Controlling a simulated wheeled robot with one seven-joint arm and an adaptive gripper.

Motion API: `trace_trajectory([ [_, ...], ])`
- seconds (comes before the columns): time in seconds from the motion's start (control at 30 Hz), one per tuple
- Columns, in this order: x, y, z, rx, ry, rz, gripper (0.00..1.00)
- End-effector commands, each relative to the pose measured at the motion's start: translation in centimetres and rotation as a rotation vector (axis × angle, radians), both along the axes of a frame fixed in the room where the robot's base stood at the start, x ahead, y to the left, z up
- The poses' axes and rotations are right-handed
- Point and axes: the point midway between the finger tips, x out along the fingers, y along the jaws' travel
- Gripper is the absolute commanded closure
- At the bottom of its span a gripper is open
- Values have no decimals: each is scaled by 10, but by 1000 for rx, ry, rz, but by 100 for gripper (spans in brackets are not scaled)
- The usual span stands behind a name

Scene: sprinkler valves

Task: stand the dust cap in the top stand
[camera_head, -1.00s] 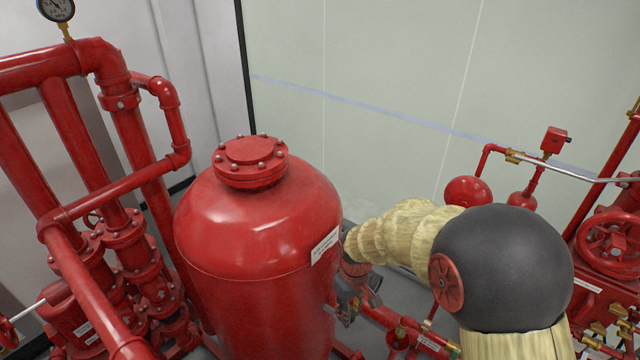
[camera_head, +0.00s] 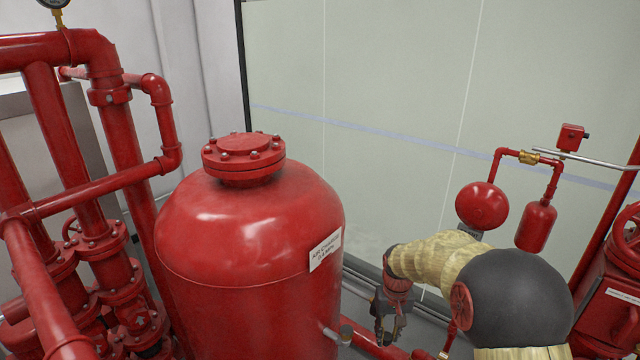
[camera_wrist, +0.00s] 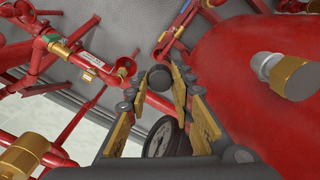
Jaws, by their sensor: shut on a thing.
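My gripper (camera_head: 388,328) points down just right of the big red tank in the head view. In the wrist view, its yellow-padded fingers (camera_wrist: 158,84) are close around a small dark round thing, which looks like the dust cap (camera_wrist: 158,78). The cap is too small to make out in the head view. I cannot pick out the top stand in either view. A dial gauge (camera_wrist: 160,137) shows between the fingers in the wrist view; I cannot tell its distance.
The red tank (camera_head: 245,235) stands close left of my gripper. A brass and silver fitting (camera_wrist: 285,73) sticks out from a red surface at right in the wrist view. Red pipes (camera_wrist: 85,60) cross its upper left. A red bell (camera_head: 482,205) hangs by the glass wall.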

Motion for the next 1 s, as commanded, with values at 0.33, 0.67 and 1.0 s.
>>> trace_trajectory([
  [0.33,0,-2,-1,0,0,-3,100],
  [0.67,0,-2,18,0,-1,-2,100],
  [1.0,0,-2,48,0,0,-2,100],
])
